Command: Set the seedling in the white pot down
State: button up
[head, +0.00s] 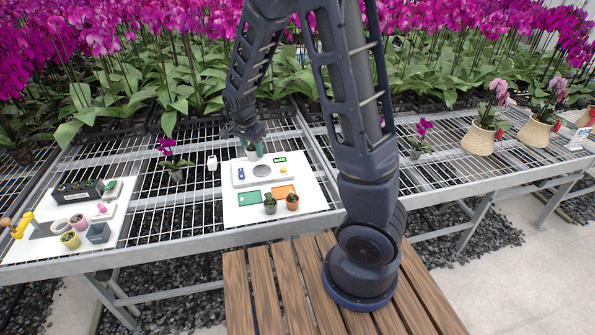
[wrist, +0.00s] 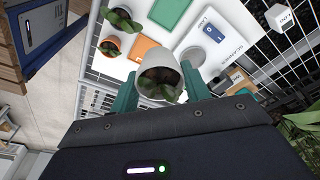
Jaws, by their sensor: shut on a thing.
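My gripper (wrist: 158,78) is shut on the white pot (wrist: 149,63), with one teal finger on each side. Green seedling leaves (wrist: 160,84) and dark soil show in the pot's mouth. In the head view my gripper (head: 254,151) is at the back of a white board (head: 235,213), by the scanner; the pot is hard to make out there. The white scanner (head: 244,182) has a grey disc (head: 262,170), which also shows in the wrist view (wrist: 193,57). I cannot tell how high the pot is above the board.
A green card (head: 249,198) and an orange card (head: 283,190) lie on the board. Plants in a dark pot (head: 269,209) and an orange pot (head: 292,205) stand at its front. A small orchid (head: 175,168) is to the left. Another white board (head: 50,247) holds pots and tools.

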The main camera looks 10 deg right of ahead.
jog(key=w+d, duration=0.8)
jog(key=d, duration=0.2)
jog(key=w+d, duration=0.7)
jog(key=d, duration=0.4)
notch_tip(320, 180, down, 20)
jog(key=shift+a, duration=0.15)
jog(key=shift+f, duration=0.1)
jog(key=o, duration=0.7)
jog(key=shift+c, duration=0.2)
jog(key=shift+o, duration=0.4)
